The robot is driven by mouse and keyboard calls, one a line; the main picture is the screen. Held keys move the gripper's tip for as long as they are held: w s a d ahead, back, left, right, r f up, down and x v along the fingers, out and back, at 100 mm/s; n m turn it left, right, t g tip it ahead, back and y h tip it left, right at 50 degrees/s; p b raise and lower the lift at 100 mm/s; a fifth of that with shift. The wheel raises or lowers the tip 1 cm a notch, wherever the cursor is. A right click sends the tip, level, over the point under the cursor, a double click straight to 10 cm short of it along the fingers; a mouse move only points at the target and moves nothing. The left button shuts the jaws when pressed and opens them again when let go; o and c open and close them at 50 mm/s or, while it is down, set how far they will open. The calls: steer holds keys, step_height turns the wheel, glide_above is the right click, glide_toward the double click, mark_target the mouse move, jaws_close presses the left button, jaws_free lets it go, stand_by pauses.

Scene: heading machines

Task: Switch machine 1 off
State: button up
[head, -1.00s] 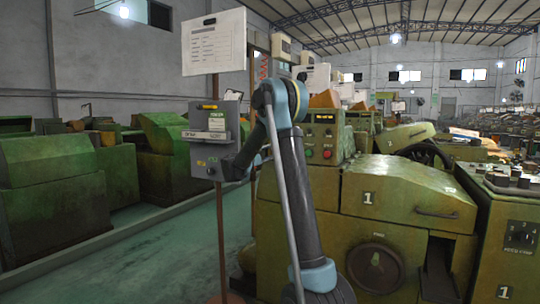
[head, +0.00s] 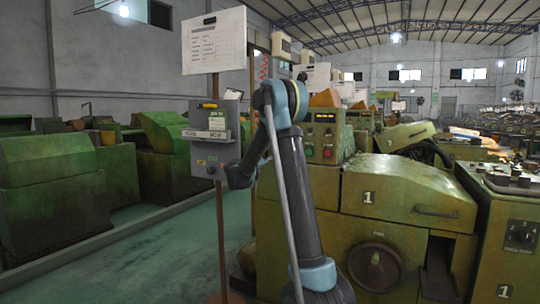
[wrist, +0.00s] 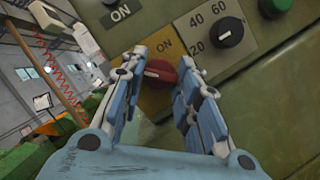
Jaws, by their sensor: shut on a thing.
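Machine 1 (head: 400,200) is the green machine at right in the head view, marked with "1". In the wrist view a red rotary knob (wrist: 161,74) sits on an orange plate lettered ON. A pale mark shows on the knob's left side. My gripper (wrist: 163,68) has its two blue fingers on either side of the knob, shut on it. Part of the plate is hidden by the fingers, and I cannot read its other lettering. In the head view my gripper is hidden behind my arm.
In the wrist view a black dial (wrist: 228,32) with numbers and a green button (wrist: 273,6) are close to the right of the knob. In the head view a grey box (head: 215,145) on a post stands left of my arm. Clear green floor (head: 150,255) lies at lower left.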

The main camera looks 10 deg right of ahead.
steer(key=o, duration=1.1)
steer(key=shift+c, duration=0.2)
steer(key=v, duration=1.2)
